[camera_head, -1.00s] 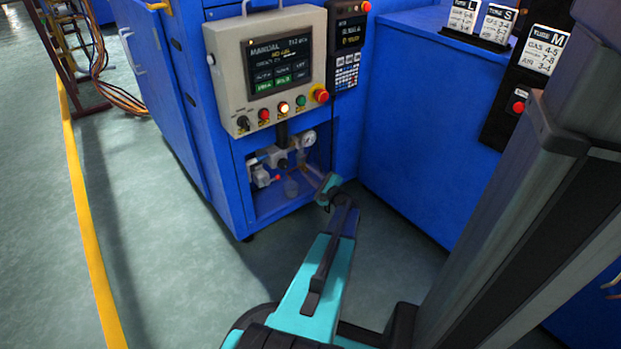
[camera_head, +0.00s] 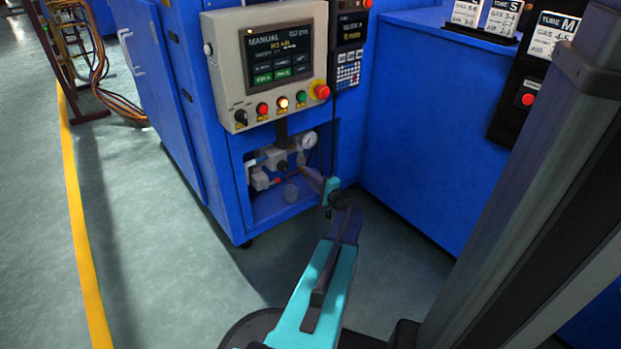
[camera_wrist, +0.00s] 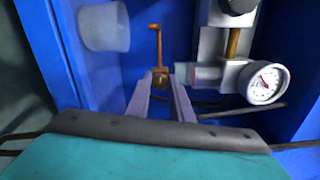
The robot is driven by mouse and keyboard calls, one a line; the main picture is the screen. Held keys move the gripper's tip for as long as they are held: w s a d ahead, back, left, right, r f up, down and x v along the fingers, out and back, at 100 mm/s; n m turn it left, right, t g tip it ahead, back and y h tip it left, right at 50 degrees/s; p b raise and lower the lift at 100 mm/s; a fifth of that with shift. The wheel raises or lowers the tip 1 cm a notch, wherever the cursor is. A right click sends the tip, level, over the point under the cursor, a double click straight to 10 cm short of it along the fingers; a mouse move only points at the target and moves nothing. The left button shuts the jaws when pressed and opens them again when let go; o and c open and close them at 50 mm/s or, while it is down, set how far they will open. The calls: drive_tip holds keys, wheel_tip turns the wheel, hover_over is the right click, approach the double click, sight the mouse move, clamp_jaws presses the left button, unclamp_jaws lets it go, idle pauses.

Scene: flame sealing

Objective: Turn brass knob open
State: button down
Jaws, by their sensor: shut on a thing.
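The brass knob (camera_wrist: 160,74) shows in the wrist view as a small, dark golden round part, with a thin orange-brass stem (camera_wrist: 157,45) rising from it to a short bent end. My gripper (camera_wrist: 161,84) has one finger on each side of the knob and is shut on it. In the head view my gripper (camera_head: 308,177) reaches into the open recess at the foot of the blue cabinet (camera_head: 240,190). The knob is too small or hidden to make out there.
A round pressure gauge (camera_wrist: 263,82) and a grey valve body sit right of my fingers. A whitish cup-like part (camera_wrist: 104,26) is at the left. Blue recess walls stand close on both sides. The control panel (camera_head: 270,62) overhangs the recess.

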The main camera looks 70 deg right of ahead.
drive_tip(key=shift+s+d, duration=0.15)
drive_tip(key=shift+s, duration=0.1)
drive_tip(key=c, duration=1.7)
unclamp_jaws()
drive_tip(key=shift+o, duration=0.6)
drive_tip(key=shift+w, duration=0.1)
drive_tip(key=shift+a, duration=0.2)
drive_tip(key=shift+s+a+r+p, duration=0.1)
drive_tip(key=shift+s+a+p, duration=0.25)
drive_tip(key=shift+s, duration=0.1)
drive_tip(key=p+v, duration=0.4)
drive_tip(key=v, duration=0.8)
drive_tip(key=shift+s+p, duration=0.3)
drive_tip(key=shift+p, duration=0.05)
